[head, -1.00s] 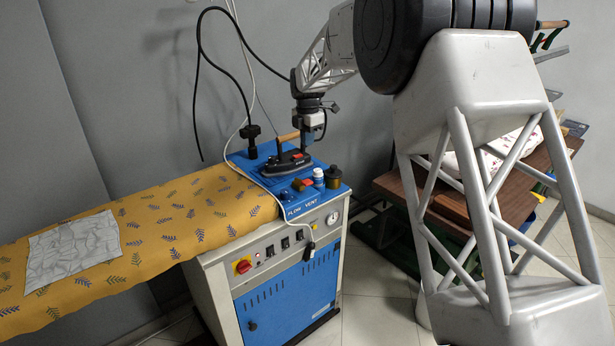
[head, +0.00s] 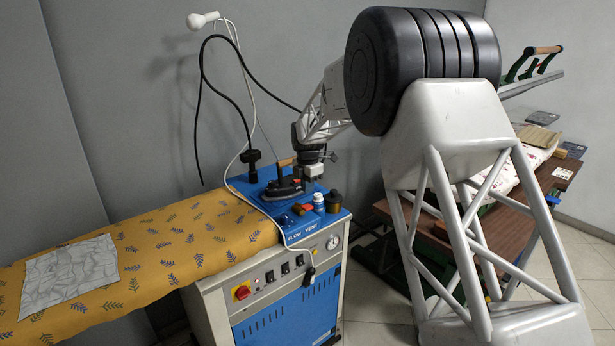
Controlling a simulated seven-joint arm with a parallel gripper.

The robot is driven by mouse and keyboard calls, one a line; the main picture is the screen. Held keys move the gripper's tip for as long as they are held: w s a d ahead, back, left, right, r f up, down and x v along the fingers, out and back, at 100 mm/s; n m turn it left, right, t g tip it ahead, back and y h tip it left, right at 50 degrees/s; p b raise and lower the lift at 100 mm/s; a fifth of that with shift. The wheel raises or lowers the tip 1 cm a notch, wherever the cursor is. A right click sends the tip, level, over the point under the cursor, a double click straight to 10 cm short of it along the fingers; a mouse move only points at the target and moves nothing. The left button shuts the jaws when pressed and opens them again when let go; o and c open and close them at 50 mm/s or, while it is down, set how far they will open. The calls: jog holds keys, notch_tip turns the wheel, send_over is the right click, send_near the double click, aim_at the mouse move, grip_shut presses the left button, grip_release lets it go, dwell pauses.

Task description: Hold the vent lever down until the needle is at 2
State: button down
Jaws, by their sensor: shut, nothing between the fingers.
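The blue-topped ironing unit stands at the middle of the head view, with the words FLOW VENT on its front edge (head: 306,231). A small round white gauge (head: 333,242) sits on its front panel; its needle is too small to read. I cannot make out for sure which part is the vent lever; small red and dark parts (head: 303,209) sit on the top behind the label. My gripper (head: 315,180) is shut and empty, pointing down over the back right of the blue top. Its fingertips are hard to make out, and I cannot tell whether they touch anything.
A dark iron (head: 283,188) rests left of my gripper. A white-capped bottle (head: 318,201) and a dark jar (head: 333,202) stand below it in the picture. A patterned board (head: 190,238) with a grey cloth (head: 70,274) extends left. A brown table (head: 540,200) is at right.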

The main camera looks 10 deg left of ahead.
aim_at(308, 206)
jog(key=shift+f, duration=2.75)
jog(key=shift+f, duration=0.1)
